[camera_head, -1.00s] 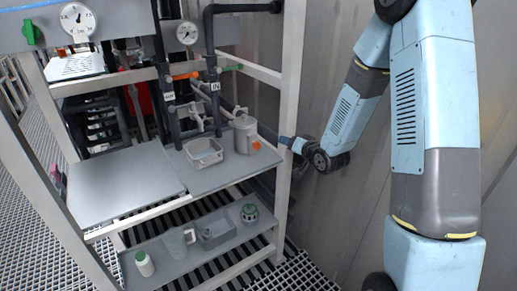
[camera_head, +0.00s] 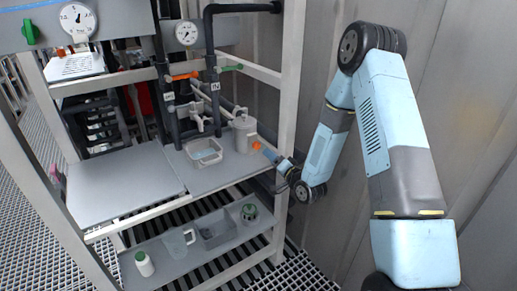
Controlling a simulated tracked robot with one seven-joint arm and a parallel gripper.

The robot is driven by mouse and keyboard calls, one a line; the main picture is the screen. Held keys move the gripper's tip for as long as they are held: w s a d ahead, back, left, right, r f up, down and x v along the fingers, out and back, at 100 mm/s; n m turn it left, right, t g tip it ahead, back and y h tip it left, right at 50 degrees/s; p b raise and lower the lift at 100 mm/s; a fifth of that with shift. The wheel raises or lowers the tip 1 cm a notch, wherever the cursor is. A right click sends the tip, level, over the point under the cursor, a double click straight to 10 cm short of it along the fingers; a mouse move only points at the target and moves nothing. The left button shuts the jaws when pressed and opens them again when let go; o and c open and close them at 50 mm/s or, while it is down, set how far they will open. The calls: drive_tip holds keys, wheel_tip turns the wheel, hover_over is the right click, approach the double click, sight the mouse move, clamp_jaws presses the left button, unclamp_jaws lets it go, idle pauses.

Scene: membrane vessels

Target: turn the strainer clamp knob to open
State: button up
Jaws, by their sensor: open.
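The strainer (camera_head: 242,134) is a pale grey cylindrical vessel standing upright at the right end of the upper grey shelf. Its orange clamp knob (camera_head: 256,145) sits low on its right side. My gripper (camera_head: 265,151) reaches in from the right, past the frame's right post, with its tip just right of the knob. It is open and looks empty. At this size I cannot tell whether its fingers touch the knob or stand around it.
A shallow pale tray (camera_head: 204,157) sits left of the strainer. Dark pipes with an orange valve handle (camera_head: 184,76) and a green valve handle (camera_head: 231,68) stand behind. The white post (camera_head: 285,130) is close to my wrist. A lower shelf (camera_head: 160,256) holds a bottle, jug, bin and green-topped part.

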sight(258, 147)
drive_tip(key=x, duration=0.9)
drive_tip(key=shift+w+a, duration=0.2)
drive_tip(key=shift+w, duration=0.05)
drive_tip(key=c, duration=1)
